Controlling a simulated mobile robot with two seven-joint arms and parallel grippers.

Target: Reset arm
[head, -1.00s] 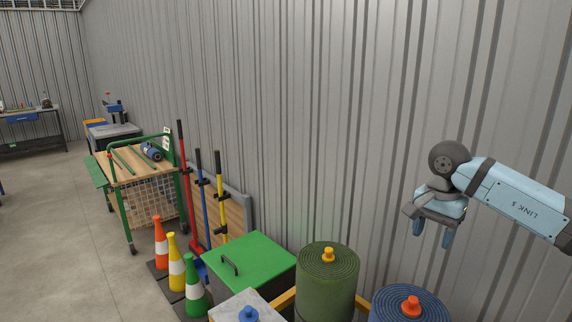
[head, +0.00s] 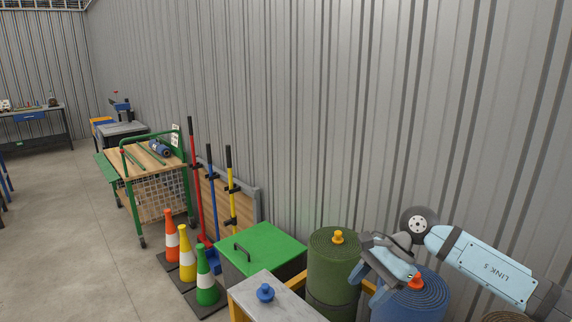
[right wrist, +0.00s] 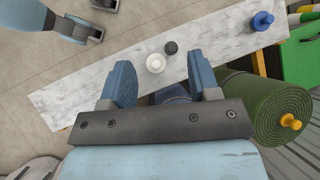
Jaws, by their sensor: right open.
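My right gripper (head: 375,290) is at the lower right of the head view, in front of the blue turf roll (head: 425,298) and beside the green turf roll (head: 333,268). Its fingers point down and are apart with nothing between them. The right wrist view shows the two open fingers (right wrist: 160,88) over the edge of a marble-topped table (right wrist: 85,95). The green roll with its yellow knob (right wrist: 268,112) is to their right. In that view part of another arm of mine shows at the top left; its gripper's jaws are not clear. The head view does not show my left gripper.
A blue knob (head: 265,292) stands on the pale tabletop (head: 285,305). A white round item (right wrist: 156,63) and a dark one (right wrist: 171,47) lie on it. A green-lidded box (head: 262,248), cones (head: 187,252) and a cart (head: 155,180) stand left. The wall (head: 330,110) is close behind.

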